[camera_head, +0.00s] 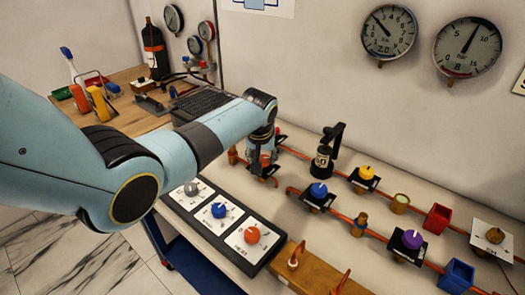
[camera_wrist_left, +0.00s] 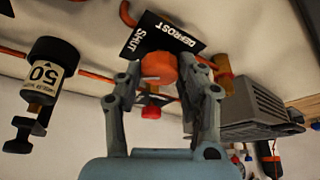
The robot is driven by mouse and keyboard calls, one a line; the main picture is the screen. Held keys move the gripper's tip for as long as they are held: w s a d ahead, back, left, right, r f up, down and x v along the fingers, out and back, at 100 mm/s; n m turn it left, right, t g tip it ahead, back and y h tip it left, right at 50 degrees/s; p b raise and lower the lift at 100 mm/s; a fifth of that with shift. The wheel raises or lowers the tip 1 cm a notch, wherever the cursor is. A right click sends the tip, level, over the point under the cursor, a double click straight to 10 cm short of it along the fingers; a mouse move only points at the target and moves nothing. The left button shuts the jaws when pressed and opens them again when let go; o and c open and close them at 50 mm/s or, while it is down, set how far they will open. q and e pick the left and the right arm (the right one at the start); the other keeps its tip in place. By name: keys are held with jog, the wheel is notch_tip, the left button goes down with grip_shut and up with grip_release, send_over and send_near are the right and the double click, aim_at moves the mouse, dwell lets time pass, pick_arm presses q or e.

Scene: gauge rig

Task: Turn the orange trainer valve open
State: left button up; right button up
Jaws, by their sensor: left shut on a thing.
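An orange valve knob (camera_wrist_left: 158,68) sits by a black label plate (camera_wrist_left: 160,40) reading DEFROST and SHUT in the left wrist view. My left gripper (camera_wrist_left: 162,72) has its fingers on both sides of this knob and is shut on it. A separate orange knob (camera_head: 251,234) stands on a white plate at the near end of the black three-knob panel (camera_head: 238,258), apart from the gripper. My right gripper is not in view.
Blue (camera_head: 319,190), yellow (camera_head: 367,172) and purple (camera_head: 411,239) valves sit along the copper pipes.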

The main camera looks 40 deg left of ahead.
pick_arm(q)
jog(key=shift+w+r+n+y, duration=0.1)
jog(key=shift+n+y, duration=0.3)
jog(key=shift+n, duration=0.5)
jog(key=n+g, duration=0.1)
jog(key=n, duration=0.1)
jog(key=shift+d+n+y, duration=0.1)
jog(key=shift+n+y, duration=0.3)
jog(key=n+g+b, duration=0.1)
jog(key=n+b, duration=0.1)
jog(key=n, duration=0.1)
jog(key=shift+w+n+y, duration=0.1)
jog(key=shift+n+y, duration=0.2)
jog(key=shift+n, duration=0.1)
jog(key=shift+n+g+b, duration=0.4)
jog(key=shift+n+b, duration=0.25)
jog(key=shift+n, duration=0.05)
jog(key=o, duration=1.1)
jog(key=shift+o, duration=0.2)
